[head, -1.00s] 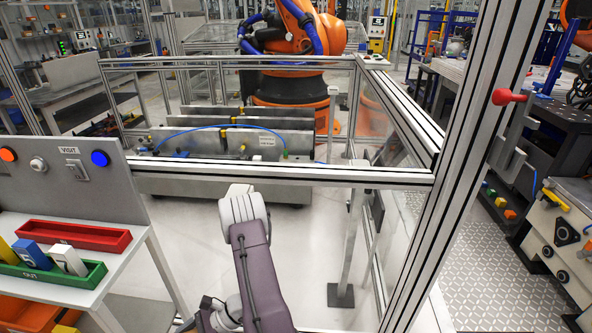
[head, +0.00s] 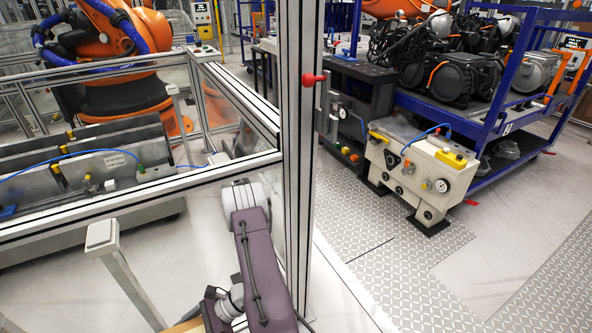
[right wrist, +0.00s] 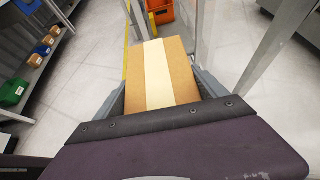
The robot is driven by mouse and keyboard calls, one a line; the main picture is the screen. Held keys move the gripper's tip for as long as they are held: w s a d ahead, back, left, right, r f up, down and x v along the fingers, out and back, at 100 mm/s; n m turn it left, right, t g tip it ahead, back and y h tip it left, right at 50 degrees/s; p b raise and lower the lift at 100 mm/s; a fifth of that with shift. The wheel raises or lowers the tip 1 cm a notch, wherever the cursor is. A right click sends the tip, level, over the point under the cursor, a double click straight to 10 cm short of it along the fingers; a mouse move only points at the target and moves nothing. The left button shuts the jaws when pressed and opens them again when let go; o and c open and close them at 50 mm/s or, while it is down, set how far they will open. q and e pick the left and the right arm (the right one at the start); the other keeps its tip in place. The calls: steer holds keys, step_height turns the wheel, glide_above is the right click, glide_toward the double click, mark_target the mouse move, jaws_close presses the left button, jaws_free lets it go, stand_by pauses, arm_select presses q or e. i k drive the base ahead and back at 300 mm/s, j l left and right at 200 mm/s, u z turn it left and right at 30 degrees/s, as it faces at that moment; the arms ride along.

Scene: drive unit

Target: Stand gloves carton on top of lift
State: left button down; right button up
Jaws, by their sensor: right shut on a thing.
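A brown carton with a pale tape strip (right wrist: 158,75) sits between the fingers of my right gripper (right wrist: 163,92) in the right wrist view. The gripper is shut on it. Its printed side does not show, so I cannot read whether it is the gloves carton. In the head view my purple right arm rises from the bottom centre, and a small tan edge shows beside it at the bottom; the gripper itself does not show there. My left gripper is in neither view. I cannot pick out the lift for certain.
A metal fence post (head: 297,120) stands just beyond my arm. Right of it are a cream machine with gauges (head: 420,168) and a blue cart (head: 520,75) loaded with black parts. Chequered floor plates (head: 370,250) lie clear in front. An orange robot (head: 105,50) stands behind the fence.

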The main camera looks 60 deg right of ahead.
mark_target(400, 128)
steer(key=l+z, duration=0.25)
steer(key=z, duration=0.2)
steer(key=l+z, duration=0.3)
steer(key=z, duration=0.15)
steer(key=l+z, duration=0.25)
steer(key=z, duration=0.2)
steer(key=i+l+z, duration=0.2)
steer(key=l+z, duration=0.3)
steer(key=i+l+z, duration=0.2)
steer(key=l+z, duration=0.15)
steer(key=z, duration=0.15)
steer(key=i+l+z, duration=0.3)
steer(key=z, duration=0.2)
steer(key=i+l+z, duration=0.15)
steer(key=i+z, duration=0.3)
steer(key=i+l+u, duration=0.2)
steer(key=i, duration=0.3)
steer(key=i+l+u, duration=0.1)
steer(key=i+u, duration=0.15)
steer(key=i, duration=0.25)
steer(key=i+j+u, duration=0.3)
steer(key=i+u, duration=0.2)
steer(key=i, duration=0.8)
steer(key=i+l+u, duration=0.25)
steer(key=i+u, duration=0.2)
steer(key=i, duration=0.85)
